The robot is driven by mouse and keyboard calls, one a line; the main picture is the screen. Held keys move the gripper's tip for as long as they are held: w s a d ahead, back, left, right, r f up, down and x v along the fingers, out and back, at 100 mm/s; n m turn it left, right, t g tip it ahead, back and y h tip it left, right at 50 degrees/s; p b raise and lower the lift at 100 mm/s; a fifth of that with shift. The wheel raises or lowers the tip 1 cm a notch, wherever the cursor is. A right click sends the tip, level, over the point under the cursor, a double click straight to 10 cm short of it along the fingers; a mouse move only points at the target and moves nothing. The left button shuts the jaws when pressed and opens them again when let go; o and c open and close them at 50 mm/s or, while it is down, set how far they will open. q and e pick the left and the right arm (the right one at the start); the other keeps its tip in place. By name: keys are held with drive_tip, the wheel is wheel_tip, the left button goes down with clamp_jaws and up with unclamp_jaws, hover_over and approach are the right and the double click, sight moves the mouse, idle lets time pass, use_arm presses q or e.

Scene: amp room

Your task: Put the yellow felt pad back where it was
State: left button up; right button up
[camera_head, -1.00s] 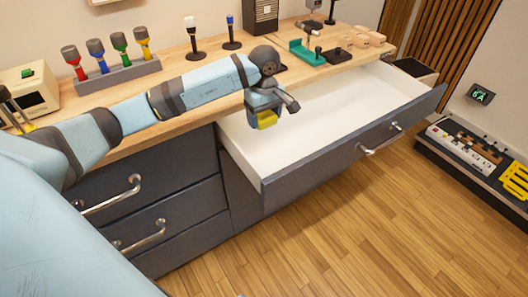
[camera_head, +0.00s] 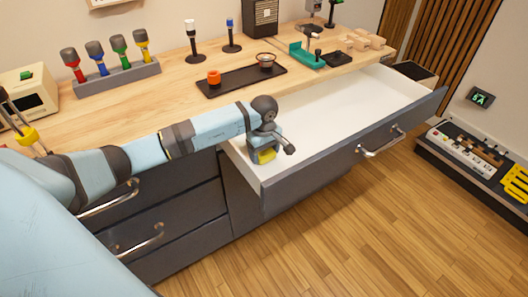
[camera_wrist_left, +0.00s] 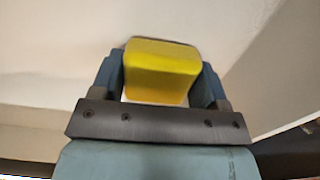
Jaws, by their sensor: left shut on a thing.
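My left gripper (camera_head: 264,158) is shut on the yellow felt pad (camera_head: 266,155), at the near left corner of the open drawer (camera_head: 325,115). In the left wrist view the pad (camera_wrist_left: 162,72) sits between the two fingers (camera_wrist_left: 162,80), with the drawer's white inside beyond it. I cannot tell whether the pad touches the drawer floor. The rest of the drawer's white floor that shows is bare. My right gripper is not in view.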

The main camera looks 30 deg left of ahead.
use_arm(q)
drive_tip(key=shift+f, duration=0.15)
drive_tip(key=o, duration=0.9)
drive_tip(key=shift+r, duration=0.25)
wheel_tip(320, 180, up, 12)
drive_tip(key=shift+p, duration=0.45)
drive_tip(key=shift+s+f, duration=0.1)
drive_tip(key=shift+f, duration=0.05)
